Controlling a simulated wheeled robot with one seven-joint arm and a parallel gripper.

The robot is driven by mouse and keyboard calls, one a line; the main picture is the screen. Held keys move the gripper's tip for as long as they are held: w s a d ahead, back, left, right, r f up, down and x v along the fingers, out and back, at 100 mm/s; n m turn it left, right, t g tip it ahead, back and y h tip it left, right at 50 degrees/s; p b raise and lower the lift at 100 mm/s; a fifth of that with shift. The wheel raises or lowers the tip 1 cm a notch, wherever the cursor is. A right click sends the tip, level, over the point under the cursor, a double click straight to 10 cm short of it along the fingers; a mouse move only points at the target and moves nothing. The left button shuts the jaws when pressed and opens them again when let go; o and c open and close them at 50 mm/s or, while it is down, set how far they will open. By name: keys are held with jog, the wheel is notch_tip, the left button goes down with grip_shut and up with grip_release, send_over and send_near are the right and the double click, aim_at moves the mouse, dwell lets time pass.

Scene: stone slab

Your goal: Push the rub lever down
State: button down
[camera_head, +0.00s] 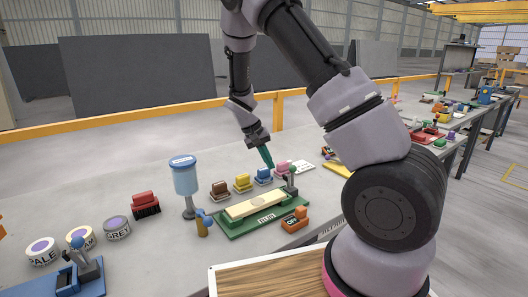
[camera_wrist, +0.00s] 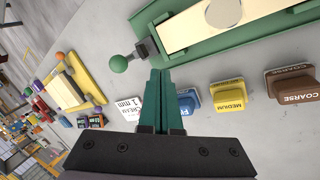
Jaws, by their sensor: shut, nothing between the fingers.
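A green-based fixture (camera_head: 232,231) stands on the slab with a pale plate on top; its front label is too small to read surely. At its right end is a lever (camera_head: 292,182) with a green ball knob, standing up. In the wrist view the lever's green knob (camera_wrist: 119,64) sticks out from a dark bracket on the fixture's end. My gripper (camera_head: 270,164) has green fingers, shut and empty. Its tips are just left of the knob and apart from it in the head view. In the wrist view my gripper tips (camera_wrist: 160,72) are beside the bracket; contact cannot be told.
An orange block (camera_head: 295,220) is in front. A blue dispenser (camera_head: 186,180) and a blue-based lever fixture (camera_head: 84,270) are at left.

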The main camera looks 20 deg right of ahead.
jog(key=d, duration=0.1)
jog(key=d+f, duration=0.1)
jog(key=d, duration=0.1)
jog(key=shift+s+d+f, duration=0.2)
jog(key=shift+s+d, duration=0.05)
jog(key=shift+s, duration=0.05)
jog(key=shift+d, duration=0.6)
jog(key=shift+r, duration=0.1)
jog(key=w+d+f+g+y, duration=0.1)
jog(key=w+d+g+y, duration=0.1)
jog(key=d+y, duration=0.3)
jog(key=w+d+f+n+g+y, duration=0.1)
jog(key=w+d+f+g+y, duration=0.1)
jog(key=d+y, duration=0.4)
jog(key=shift+d+f+g+y, duration=0.25)
jog(key=shift+g+y, duration=0.15)
jog(key=shift+y, duration=0.6)
jog(key=shift+f, duration=0.1)
